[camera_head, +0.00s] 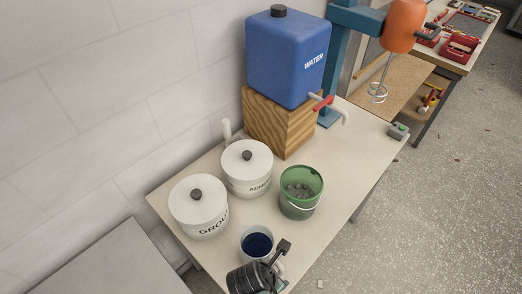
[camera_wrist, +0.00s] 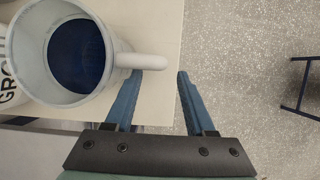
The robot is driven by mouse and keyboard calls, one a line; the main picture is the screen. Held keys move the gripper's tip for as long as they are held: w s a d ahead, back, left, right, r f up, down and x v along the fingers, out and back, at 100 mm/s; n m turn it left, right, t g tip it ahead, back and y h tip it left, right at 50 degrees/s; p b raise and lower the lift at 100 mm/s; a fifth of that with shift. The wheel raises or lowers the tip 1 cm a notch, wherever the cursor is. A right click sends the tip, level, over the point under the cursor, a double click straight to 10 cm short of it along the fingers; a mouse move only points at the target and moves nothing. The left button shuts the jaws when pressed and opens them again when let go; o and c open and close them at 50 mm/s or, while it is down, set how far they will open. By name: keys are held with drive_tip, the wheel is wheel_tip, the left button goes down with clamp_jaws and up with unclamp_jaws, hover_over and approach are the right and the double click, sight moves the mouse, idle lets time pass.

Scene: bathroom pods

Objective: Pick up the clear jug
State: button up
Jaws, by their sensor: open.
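The jug (camera_head: 245,251) is a pale, whitish vessel with a dark blue inside, standing near the front end of the table. In the wrist view the jug (camera_wrist: 35,75) fills the upper left, and its handle (camera_wrist: 150,62) sticks out to the right. My gripper (camera_wrist: 160,75) is open and empty. Its left fingertip overlaps the handle's lower edge in the picture, and its right fingertip is clear of it. Contact cannot be told. In the head view my dark wrist hides part of the jug's near side.
A white GROUT canister (camera_head: 199,213) and a second white canister (camera_head: 246,175) stand behind the jug. A green bucket (camera_head: 301,197) with grey lumps is to the right. A blue water tank (camera_head: 284,60) sits on a wooden block (camera_head: 272,125). Floor (camera_wrist: 240,60) lies beyond the table edge.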

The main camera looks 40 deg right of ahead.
sight(279, 274)
drive_tip(key=shift+x, duration=1.85)
drive_tip(key=shift+d+r, duration=0.1)
drive_tip(key=shift+d, duration=0.05)
clamp_jaws()
drive_tip(key=shift+w+r, duration=0.1)
drive_tip(key=shift+w, duration=0.05)
